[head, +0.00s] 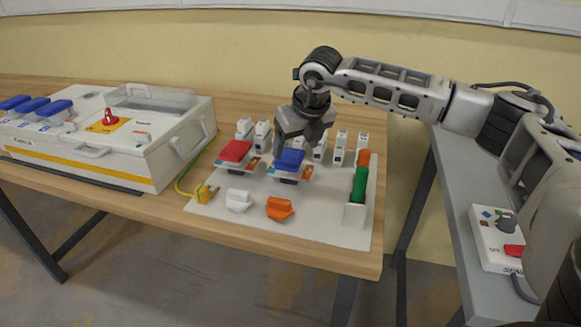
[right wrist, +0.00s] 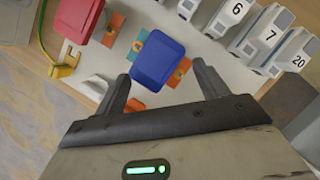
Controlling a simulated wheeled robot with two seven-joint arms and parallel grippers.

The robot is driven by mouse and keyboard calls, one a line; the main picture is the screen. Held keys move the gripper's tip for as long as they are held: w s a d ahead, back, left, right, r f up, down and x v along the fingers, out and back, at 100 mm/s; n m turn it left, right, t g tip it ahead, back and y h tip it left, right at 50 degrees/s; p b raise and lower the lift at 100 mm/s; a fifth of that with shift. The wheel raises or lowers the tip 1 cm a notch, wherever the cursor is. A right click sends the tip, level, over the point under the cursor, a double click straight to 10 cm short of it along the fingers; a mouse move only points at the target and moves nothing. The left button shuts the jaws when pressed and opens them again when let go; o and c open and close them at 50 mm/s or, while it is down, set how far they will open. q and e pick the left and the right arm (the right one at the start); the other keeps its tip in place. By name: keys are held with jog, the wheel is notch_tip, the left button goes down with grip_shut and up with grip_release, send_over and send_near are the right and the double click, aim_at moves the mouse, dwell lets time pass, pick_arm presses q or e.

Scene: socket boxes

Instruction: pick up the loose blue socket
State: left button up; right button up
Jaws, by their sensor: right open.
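In the right wrist view the blue socket (right wrist: 158,58) lies ahead of and between my open fingers (right wrist: 161,88), with nothing gripped. Whether a finger touches it I cannot tell. My left gripper is not in view.
A red socket (head: 235,151) stands left of the blue one. White numbered modules (head: 340,149) line up behind it. A white piece (head: 239,200), an orange piece (head: 279,208) and a green cylinder (head: 359,186) are near. A white case (head: 120,150) with several blue sockets stands left.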

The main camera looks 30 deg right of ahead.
aim_at(291, 155)
jog(key=x, duration=0.5)
jog(key=shift+w+a+p, duration=0.15)
jog(key=shift+w+p, duration=0.05)
jog(key=shift+p, duration=0.1)
jog(key=shift+c, duration=0.3)
jog(key=c, duration=1)
jog(key=shift+r, duration=0.15)
